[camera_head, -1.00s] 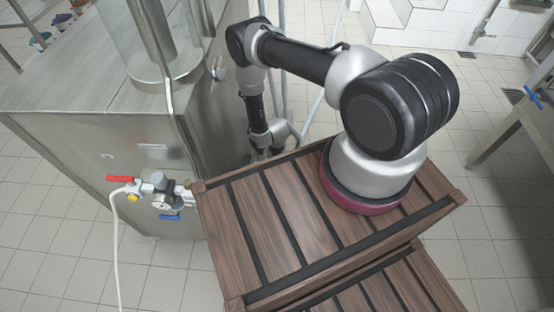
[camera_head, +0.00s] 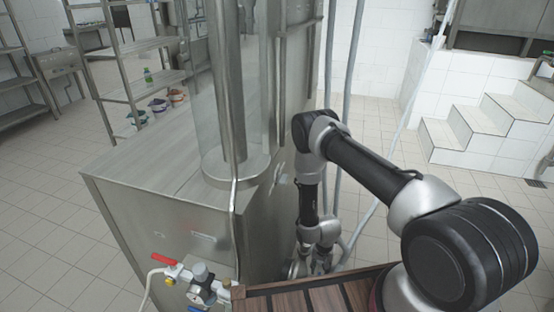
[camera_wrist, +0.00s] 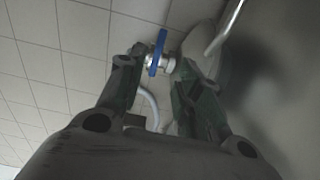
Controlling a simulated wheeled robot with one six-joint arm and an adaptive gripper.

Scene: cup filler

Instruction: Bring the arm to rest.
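My arm reaches out over the wooden slatted top and bends down at its far joint. My gripper (camera_head: 320,268) hangs low beside the side wall of the steel machine (camera_head: 150,215), close to the upright pipes. In the wrist view my gripper (camera_wrist: 157,75) has its two fingers spread apart, with nothing held between them. A blue-handled valve (camera_wrist: 159,52) on a pale pipe shows beyond the fingertips. I cannot tell how far the gripper is from the wall.
A red-handled valve (camera_head: 164,260) with a hose is on the machine's front. A clear cylinder (camera_head: 236,90) stands on the machine. Steel shelving (camera_head: 112,60) and several small cups are at the back left. White steps (camera_head: 480,130) are at the right. Tiled floor lies open at left.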

